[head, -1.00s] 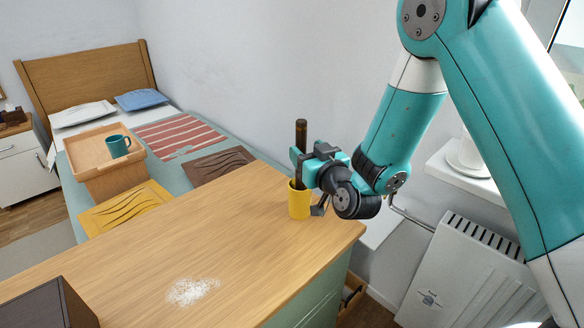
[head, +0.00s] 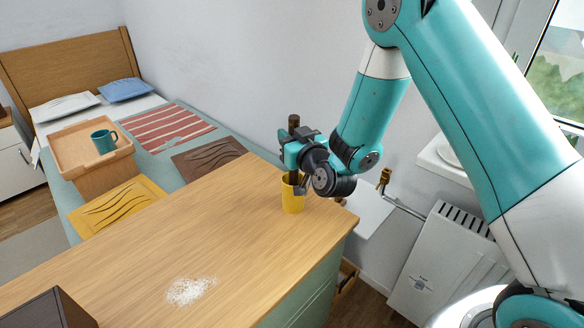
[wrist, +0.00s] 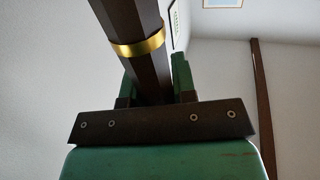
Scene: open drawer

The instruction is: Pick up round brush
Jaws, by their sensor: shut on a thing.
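The round brush shows as a dark brown handle (head: 293,122), upright, its lower part inside a yellow cup (head: 292,197) on the wooden top. My gripper (head: 291,152) is shut on the handle above the cup's rim. In the wrist view the dark faceted handle (wrist: 150,72) with its gold band (wrist: 138,47) runs between the jaws of my gripper (wrist: 156,88). The brush head is not visible; I cannot tell its depth in the cup.
The wooden top (head: 165,235) is mostly clear, with a patch of white specks (head: 190,291) and a dark box (head: 48,310) at the near left. A white radiator (head: 435,265) stands right of the cabinet. The bed with a tray (head: 68,150) lies behind.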

